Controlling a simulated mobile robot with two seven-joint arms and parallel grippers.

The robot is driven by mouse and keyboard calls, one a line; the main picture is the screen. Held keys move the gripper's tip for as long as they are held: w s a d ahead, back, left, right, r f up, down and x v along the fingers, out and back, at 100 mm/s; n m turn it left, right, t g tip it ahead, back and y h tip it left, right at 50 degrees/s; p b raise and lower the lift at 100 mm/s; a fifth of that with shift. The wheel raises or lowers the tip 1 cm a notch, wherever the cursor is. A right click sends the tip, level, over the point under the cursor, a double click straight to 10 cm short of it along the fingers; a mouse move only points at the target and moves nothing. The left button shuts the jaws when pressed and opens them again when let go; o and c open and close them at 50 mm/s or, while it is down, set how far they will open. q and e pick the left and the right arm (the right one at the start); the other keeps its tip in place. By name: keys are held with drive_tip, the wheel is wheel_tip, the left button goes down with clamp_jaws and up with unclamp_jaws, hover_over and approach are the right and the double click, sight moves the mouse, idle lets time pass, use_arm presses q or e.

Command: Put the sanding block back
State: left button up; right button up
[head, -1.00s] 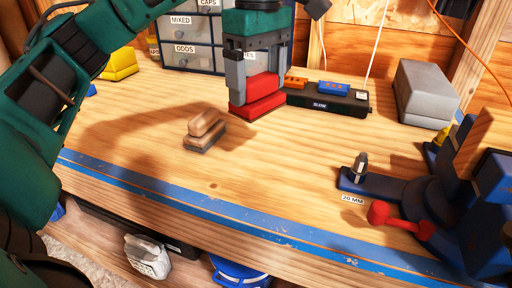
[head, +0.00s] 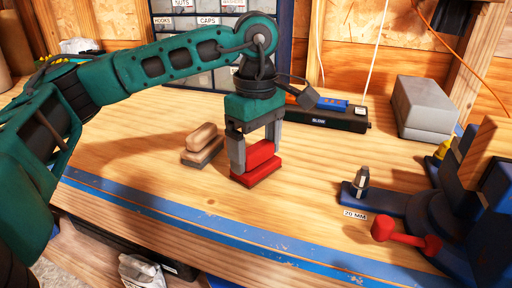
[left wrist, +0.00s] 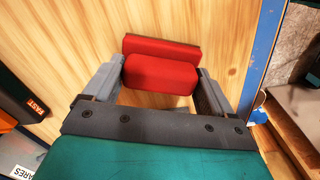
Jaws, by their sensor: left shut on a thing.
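A red block with a raised red grip (head: 256,172) is between the fingers of my left gripper (head: 254,152). The left gripper is shut on it, pointing down, and holds it at or just above the bench top; I cannot tell whether it touches. The left wrist view shows the red block (left wrist: 160,74) between the two grey fingers. A tan wooden block with a rounded grip and darker base (head: 202,144) rests on the bench just left of the gripper. I cannot tell by looks which of the two is the sanding block. My right gripper is not in view.
A grey box (head: 425,108) is at the back right. A blue vise (head: 440,205) with a red handle stands at right. Drawers (head: 200,40) stand behind my arm. The front middle is bare.

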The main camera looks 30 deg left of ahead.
sight(256, 146)
use_arm(q)
drive_tip(key=shift+f, duration=0.2)
drive_tip(key=o, duration=1)
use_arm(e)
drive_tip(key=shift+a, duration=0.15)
use_arm(q)
drive_tip(key=shift+r, duration=0.15)
drive_tip(key=shift+r, duration=0.25)
wheel_tip(256, 146, up, 12)
drive_tip(key=p, duration=0.2)
drive_tip(key=shift+f+p, duration=0.15)
drive_tip(key=shift+p, duration=0.25)
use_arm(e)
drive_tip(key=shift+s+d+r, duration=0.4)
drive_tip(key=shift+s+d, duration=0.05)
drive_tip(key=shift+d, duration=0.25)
